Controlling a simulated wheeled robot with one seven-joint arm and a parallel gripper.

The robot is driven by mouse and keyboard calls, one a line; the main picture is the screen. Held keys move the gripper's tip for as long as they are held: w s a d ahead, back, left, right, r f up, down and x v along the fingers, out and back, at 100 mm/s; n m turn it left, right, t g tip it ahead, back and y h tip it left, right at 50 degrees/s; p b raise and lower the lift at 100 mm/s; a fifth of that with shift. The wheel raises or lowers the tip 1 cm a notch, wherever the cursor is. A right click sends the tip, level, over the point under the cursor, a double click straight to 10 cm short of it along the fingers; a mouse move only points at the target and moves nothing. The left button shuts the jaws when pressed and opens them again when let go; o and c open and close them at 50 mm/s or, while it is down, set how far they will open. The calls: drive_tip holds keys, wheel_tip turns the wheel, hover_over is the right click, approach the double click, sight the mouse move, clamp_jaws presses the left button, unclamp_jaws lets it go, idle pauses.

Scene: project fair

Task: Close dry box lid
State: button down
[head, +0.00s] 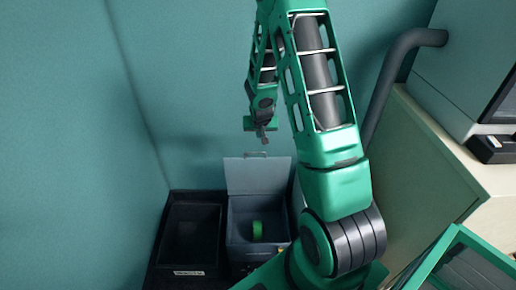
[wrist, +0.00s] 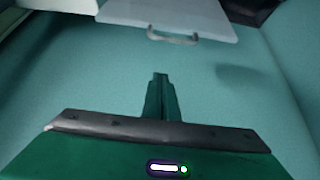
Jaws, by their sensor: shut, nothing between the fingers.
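The dry box (head: 238,235) is a grey-blue open box low on the floor in the head view, with a green ring-shaped spool (head: 257,230) inside. Its lid (head: 257,176) stands raised at the back of the box. My gripper (head: 264,138) is above the lid, apart from it, and is shut and empty. In the wrist view my gripper's closed fingers (wrist: 160,80) point at a teal surface. A pale panel (wrist: 195,14) with a handle (wrist: 172,36) shows at the top there; it looks like the lid.
A black bin (head: 190,235) with a label stands left of the box. A beige cabinet (head: 425,165) with a grey machine (head: 465,65) on it and a thick dark pipe (head: 385,85) are at right. Teal walls close in the back and left. A green-framed case (head: 465,265) is lower right.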

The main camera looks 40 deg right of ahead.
drive_tip(key=shift+w+d+f, duration=0.15)
drive_tip(key=shift+w+f, duration=0.1)
drive_tip(key=shift+f, duration=1.3)
drive_tip(key=shift+w+d+f, duration=0.2)
drive_tip(key=shift+w+f, duration=0.05)
drive_tip(key=shift+f, duration=1.3)
drive_tip(key=shift+w+d+f, duration=0.15)
drive_tip(key=shift+w+f, duration=0.1)
drive_tip(key=shift+f, duration=1.3)
drive_tip(key=shift+s, duration=0.1)
